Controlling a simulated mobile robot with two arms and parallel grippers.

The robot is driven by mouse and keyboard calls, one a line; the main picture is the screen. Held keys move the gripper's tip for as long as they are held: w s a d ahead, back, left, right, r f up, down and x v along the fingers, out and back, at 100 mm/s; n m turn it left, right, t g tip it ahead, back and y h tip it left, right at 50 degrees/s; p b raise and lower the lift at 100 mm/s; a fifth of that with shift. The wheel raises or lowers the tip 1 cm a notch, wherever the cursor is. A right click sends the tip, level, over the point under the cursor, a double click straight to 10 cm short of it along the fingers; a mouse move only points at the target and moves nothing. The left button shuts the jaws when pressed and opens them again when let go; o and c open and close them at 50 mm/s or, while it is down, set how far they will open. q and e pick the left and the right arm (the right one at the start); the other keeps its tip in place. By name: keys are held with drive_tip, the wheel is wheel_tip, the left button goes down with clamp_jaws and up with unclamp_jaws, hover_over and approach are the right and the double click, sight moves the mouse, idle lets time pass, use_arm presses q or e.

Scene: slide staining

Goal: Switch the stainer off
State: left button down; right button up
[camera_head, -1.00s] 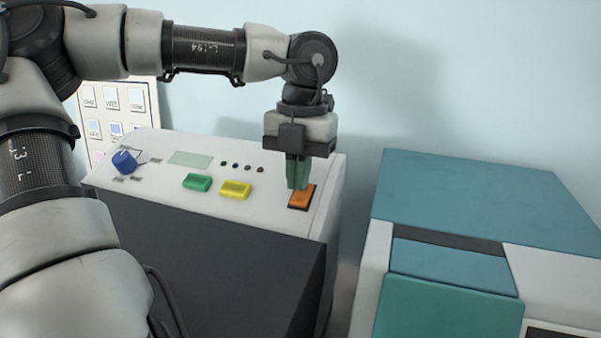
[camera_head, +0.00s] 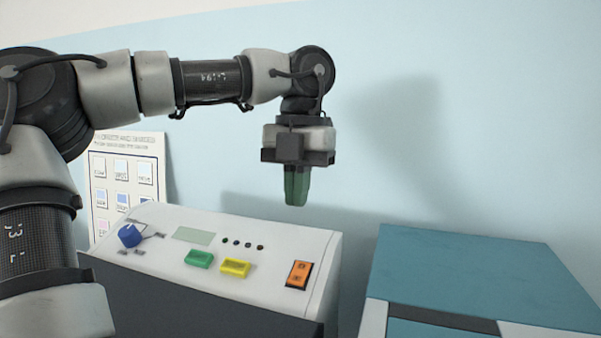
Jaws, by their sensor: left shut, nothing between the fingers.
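The stainer (camera_head: 285,233) is a white-topped machine with a dark front. Its orange rocker switch (camera_head: 299,274) sits in a dark frame at the right end of the sloping panel, fully uncovered. I cannot tell for sure which way the rocker is tipped. My left gripper (camera_head: 296,203) points down with its green fingers shut and empty. It hangs above the panel, clear of the switch and touching nothing. My right gripper is not in view.
The panel also has a blue knob (camera_head: 130,235), a green button (camera_head: 199,259), a yellow button (camera_head: 235,268), a small display (camera_head: 193,235) and several dark indicators. A teal-topped machine (camera_head: 465,268) stands to the right across a gap. A chart (camera_head: 126,172) is behind on the left.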

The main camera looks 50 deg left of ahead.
use_arm(q)
drive_tip(key=r, duration=0.2)
drive_tip(key=w+a+r, duration=0.1)
idle(0.5)
drive_tip(key=shift+d+r, duration=0.1)
